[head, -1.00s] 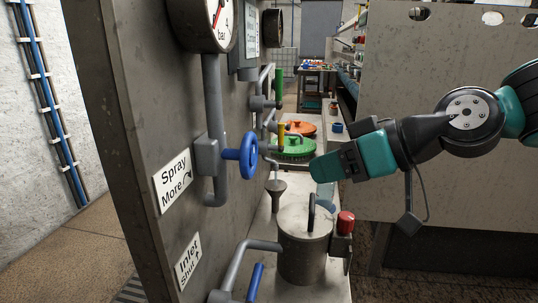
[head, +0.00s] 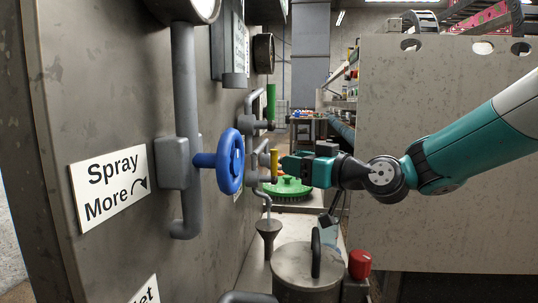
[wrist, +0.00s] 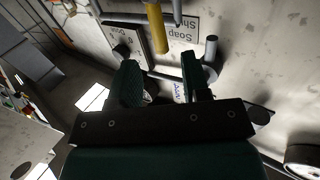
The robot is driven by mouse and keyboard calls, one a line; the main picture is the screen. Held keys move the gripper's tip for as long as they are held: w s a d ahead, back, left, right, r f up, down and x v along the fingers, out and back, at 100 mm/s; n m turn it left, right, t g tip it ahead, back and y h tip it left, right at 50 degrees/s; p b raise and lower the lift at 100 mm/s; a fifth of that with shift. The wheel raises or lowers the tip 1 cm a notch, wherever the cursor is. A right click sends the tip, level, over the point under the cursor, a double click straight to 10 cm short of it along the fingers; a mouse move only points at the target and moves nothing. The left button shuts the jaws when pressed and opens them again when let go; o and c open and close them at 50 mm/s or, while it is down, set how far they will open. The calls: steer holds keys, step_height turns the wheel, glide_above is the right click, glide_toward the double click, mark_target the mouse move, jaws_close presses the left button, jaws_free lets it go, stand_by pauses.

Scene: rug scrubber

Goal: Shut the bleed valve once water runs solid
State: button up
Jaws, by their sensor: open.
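The panel carries a yellow lever handle (head: 274,162) on a grey pipe fitting. A thin curved spout below it ends over a grey funnel (head: 268,230); I cannot make out whether water runs there. No label that I can read names the bleed valve. My gripper (head: 287,165) is level with the yellow handle, just to its right in the head view. In the wrist view the fingers of my gripper (wrist: 162,82) are apart and empty. The yellow handle (wrist: 157,28) lies beyond the fingertips, beside a partly hidden "Soap" label (wrist: 182,28).
A blue handwheel (head: 230,161) sticks out nearer, by the "Spray More" label (head: 108,188). A green lever (head: 271,102) is above the yellow one. A lidded metal pot (head: 306,268) and red knob (head: 360,264) stand below. A green brush (head: 288,188) lies behind.

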mark_target(274, 165)
steer(key=x, duration=0.8)
steer(key=shift+w+a+p, duration=0.25)
steer(key=shift+p, duration=0.15)
jaws_close()
